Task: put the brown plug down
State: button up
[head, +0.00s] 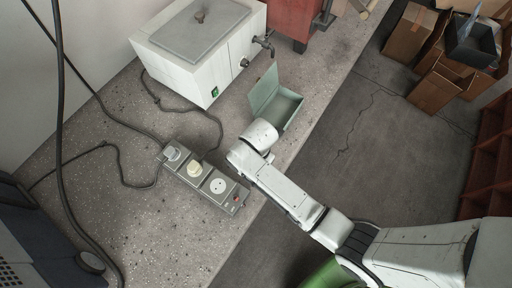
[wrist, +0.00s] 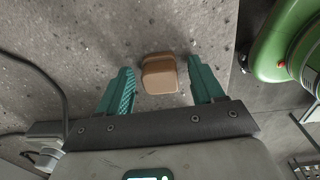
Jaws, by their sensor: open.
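The brown plug (wrist: 162,74) rests on the speckled concrete bench (wrist: 60,50) in the wrist view. It lies between the two teal fingertips of my gripper (wrist: 163,80), which is open. A gap shows between the plug and each finger, so neither visibly touches it. In the head view, my arm's white end is over the bench edge; the gripper and brown plug cannot be made out there.
A power strip (head: 205,182) on the bench holds a grey plug (head: 173,153) and a cream plug (head: 195,168); its round socket (head: 218,186) is empty. A pale green open box (head: 287,112) and a white tank (head: 190,65) stand behind. Black cables cross the left side.

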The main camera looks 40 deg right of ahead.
notch_tip(320, 180, up, 13)
jog(key=shift+s+p, duration=0.25)
jog(key=shift+p, duration=0.2)
jog(key=s+d+m, duration=0.4)
jog(key=s+m, duration=0.4)
jog(key=m, duration=0.3)
jog(key=s+d+r+m, duration=0.1)
jog(key=s+d+m, duration=0.2)
jog(key=s+m, duration=0.4)
jog(key=shift+s+d+m, duration=0.4)
jog(key=shift+m, duration=1.8)
